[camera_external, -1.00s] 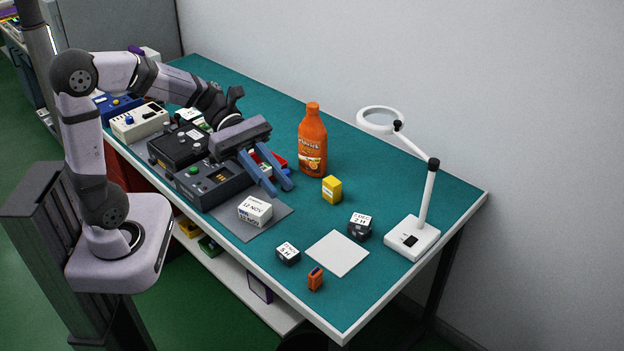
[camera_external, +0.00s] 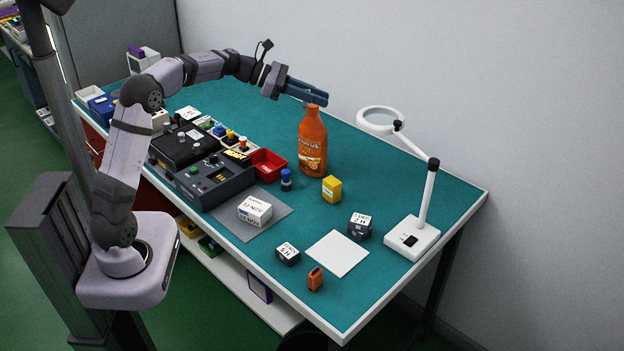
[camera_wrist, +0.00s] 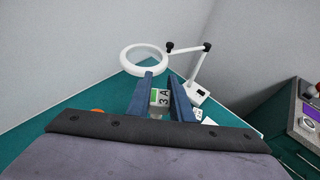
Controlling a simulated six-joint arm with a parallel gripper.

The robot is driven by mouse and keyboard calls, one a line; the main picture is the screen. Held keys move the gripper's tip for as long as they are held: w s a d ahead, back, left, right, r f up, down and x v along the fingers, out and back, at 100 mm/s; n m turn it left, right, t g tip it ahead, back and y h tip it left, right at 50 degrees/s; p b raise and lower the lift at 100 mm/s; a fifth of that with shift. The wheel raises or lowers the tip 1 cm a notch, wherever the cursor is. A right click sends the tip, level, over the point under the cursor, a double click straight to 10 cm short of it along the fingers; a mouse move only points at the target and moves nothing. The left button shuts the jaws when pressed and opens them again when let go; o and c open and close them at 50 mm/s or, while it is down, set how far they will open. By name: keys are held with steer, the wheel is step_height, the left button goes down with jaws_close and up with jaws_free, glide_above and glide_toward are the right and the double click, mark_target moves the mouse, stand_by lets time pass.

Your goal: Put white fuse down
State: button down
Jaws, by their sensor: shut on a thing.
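The white fuse (camera_wrist: 160,97) shows in the wrist view between my fingers, with a "3 A" mark and a green patch. My gripper (camera_wrist: 160,92) is shut on it. In the external view my gripper (camera_external: 308,96) is raised well above the bench, over the orange bottle (camera_external: 313,142). The fuse cannot be made out there. The teal bench top (camera_external: 385,190) lies far below my gripper.
A magnifier lamp (camera_external: 412,235) stands on the right. A red tray (camera_external: 267,165), a blue-capped piece (camera_external: 286,180), a yellow block (camera_external: 332,189) and a white box (camera_external: 255,210) stand near the black tester (camera_external: 215,182). A white card (camera_external: 337,253) lies in front.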

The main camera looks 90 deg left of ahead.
steer(key=s+a+n+y+b, duration=0.2)
steer(key=s+a+n+y, duration=0.1)
steer(key=a, duration=0.7)
steer(key=s+a+n+y+b, duration=0.1)
steer(key=s+a+n+y, duration=0.15)
steer(key=a, duration=0.65)
steer(key=shift+g+y, duration=0.45)
steer(key=shift+g, duration=0.05)
steer(key=shift+s+a+f+p, duration=0.1)
steer(key=shift+a+f+p, duration=0.05)
steer(key=shift+f, duration=4.35)
steer(key=shift+s+a+f+p, duration=0.1)
steer(key=shift+a+f+p, duration=0.1)
steer(key=shift+f, duration=4.25)
steer(key=shift+s+a+f+p, duration=0.1)
steer(key=shift+a+f, duration=0.05)
steer(key=shift+f, duration=4.45)
steer(key=shift+f+b, duration=0.6)
steer(key=shift+b, duration=0.15)
steer(key=c, duration=1.6)
jaws_free()
